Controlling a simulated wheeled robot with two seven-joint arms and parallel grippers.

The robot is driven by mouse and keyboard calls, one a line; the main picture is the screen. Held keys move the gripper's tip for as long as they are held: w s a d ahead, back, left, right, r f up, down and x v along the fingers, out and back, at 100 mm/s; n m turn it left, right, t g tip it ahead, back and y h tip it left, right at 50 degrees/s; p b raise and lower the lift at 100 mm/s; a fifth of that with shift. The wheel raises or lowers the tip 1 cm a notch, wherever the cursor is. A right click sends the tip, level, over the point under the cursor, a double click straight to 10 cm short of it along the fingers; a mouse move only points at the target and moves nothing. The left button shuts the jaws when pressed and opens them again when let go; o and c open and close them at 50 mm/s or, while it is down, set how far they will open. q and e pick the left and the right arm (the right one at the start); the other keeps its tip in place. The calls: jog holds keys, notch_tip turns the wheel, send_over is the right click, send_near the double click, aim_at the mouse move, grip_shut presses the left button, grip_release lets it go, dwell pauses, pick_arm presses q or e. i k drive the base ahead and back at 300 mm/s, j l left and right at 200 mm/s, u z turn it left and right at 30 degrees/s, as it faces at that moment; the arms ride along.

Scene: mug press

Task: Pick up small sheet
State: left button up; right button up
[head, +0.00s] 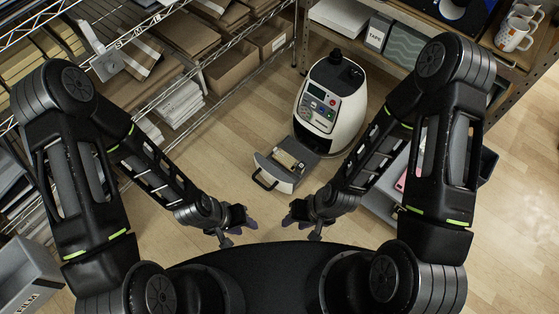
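I cannot tell for certain which item is the small sheet. White stacked sheets (181,103) lie on the wire shelf at the left, and a smaller white stack (150,131) lies in front of them, partly hidden by my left arm. My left gripper (246,222) is near the middle of the view, well away from the shelf. My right gripper (291,217) is just to its right, facing it across a small gap. Both look empty, but their fingers are too small and dark to tell whether they are open.
A white press machine (329,108) with an open drawer (280,172) stands ahead on the wooden floor. Cardboard boxes (232,70) fill the left shelves. A box marked TAPE (377,34) and several mugs (514,33) stand at the back right. A grey bin (28,275) is at lower left.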

aim_at(282, 156)
jog(key=i+u, duration=0.95)
jog(key=k, duration=0.1)
